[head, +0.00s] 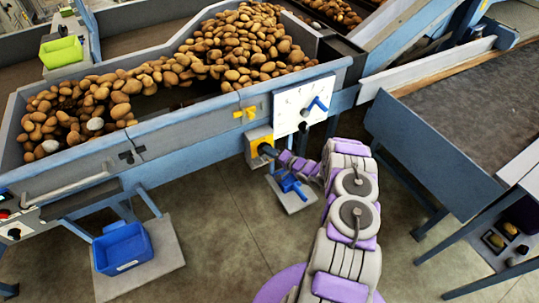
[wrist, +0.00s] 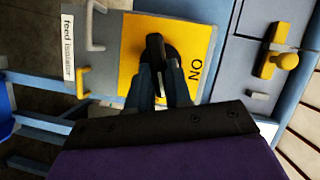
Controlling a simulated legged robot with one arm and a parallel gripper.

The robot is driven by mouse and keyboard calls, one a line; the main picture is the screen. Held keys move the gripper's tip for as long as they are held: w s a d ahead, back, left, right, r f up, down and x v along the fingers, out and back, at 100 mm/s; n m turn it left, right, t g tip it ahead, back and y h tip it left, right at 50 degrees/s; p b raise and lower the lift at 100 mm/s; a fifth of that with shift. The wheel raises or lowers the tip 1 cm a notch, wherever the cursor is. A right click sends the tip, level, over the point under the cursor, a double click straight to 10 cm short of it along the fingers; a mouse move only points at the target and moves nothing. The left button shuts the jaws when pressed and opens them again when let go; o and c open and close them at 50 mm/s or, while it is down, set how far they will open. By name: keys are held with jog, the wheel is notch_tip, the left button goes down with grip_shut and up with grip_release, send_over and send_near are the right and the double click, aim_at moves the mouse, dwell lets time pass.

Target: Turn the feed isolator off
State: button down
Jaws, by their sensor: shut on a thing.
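The feed isolator (head: 253,134) is a yellow-faced box on the front of the blue potato trough. In the wrist view its yellow plate (wrist: 125,75) carries ON lettering on the right, turned in the picture. A label reading "feed isolator" (wrist: 68,47) is at its left. The black handle (wrist: 154,45) sits on a dark round boss and lies roughly up and down in the wrist picture. My gripper (wrist: 158,78) is shut on this handle, one finger on each side. In the head view my gripper (head: 268,151) is at the isolator's face. Any OFF mark is hidden or unseen.
A white dial panel (head: 290,100) with a blue pointer is just above right. Below are a blue item on a grey plate (head: 298,203) and a blue bin (head: 122,248). Potatoes (head: 240,45) fill the trough.

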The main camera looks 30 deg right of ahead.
jog(key=shift+d+f+m+t+b, duration=0.15)
jog(key=shift+m+t+b, duration=0.1)
jog(key=shift+m+b, duration=0.4)
jog(key=shift+d+f+m+t+b, duration=0.15)
jog(key=shift+m+t+b, duration=0.2)
jog(key=shift+m, duration=0.5)
jog(key=shift+m+y, duration=0.3)
jog(key=c, duration=1)
grip_release()
jog(key=shift+d+f, duration=0.1)
jog(key=shift+c, duration=0.2)
jog(key=p+v, duration=0.2)
jog(key=v, duration=1.5)
jog(key=shift+s, duration=0.15)
jog(key=shift+f, duration=0.1)
